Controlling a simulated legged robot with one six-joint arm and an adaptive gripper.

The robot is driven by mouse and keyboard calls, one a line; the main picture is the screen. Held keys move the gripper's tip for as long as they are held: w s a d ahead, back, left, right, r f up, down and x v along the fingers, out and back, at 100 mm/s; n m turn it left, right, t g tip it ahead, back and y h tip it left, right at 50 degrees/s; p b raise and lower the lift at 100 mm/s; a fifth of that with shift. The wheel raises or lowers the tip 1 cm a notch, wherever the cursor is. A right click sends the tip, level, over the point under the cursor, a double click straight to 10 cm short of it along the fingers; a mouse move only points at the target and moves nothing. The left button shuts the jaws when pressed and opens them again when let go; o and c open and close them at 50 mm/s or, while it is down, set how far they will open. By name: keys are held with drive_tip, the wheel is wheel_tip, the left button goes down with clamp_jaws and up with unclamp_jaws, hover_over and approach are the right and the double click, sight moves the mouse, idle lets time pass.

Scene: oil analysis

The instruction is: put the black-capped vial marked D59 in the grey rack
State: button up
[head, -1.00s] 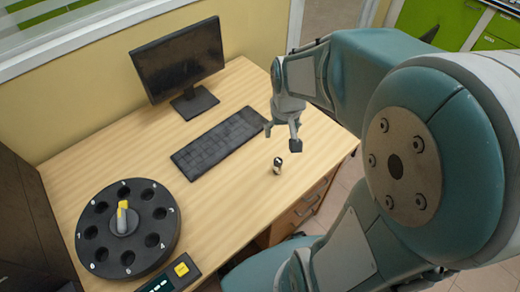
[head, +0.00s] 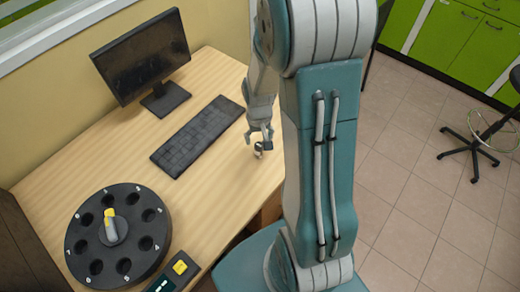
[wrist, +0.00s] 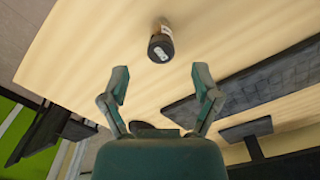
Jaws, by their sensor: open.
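A small black-capped vial (head: 259,149) stands on the wooden desk near its right edge. In the wrist view the vial (wrist: 161,44) shows its black cap with a white mark that is too small to read. My gripper (head: 259,134) is just above or beside the vial in the head view. In the wrist view my gripper (wrist: 161,78) is open and empty, and the vial lies beyond the fingertips, roughly centred between them. I cannot pick out a grey rack in either view.
A dark round carousel (head: 79,222) with numbered holes and a yellow-topped handle sits at the desk's front left. A yellow-buttoned unit (head: 180,267) is beside it. A keyboard (head: 195,135) and monitor (head: 143,58) stand behind. The desk between carousel and vial is clear.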

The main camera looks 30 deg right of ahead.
sight(258, 145)
drive_tip(key=f, duration=0.4)
drive_tip(key=shift+a+f, duration=0.15)
drive_tip(key=shift+a, duration=0.1)
drive_tip(key=shift+d+f, duration=0.1)
drive_tip(key=shift+f, duration=0.2)
drive_tip(key=shift+d+f, duration=0.1)
drive_tip(key=shift+d, duration=0.15)
drive_tip(key=shift+a, duration=0.1)
drive_tip(key=c, duration=1)
drive_tip(key=shift+a, duration=0.1)
clamp_jaws()
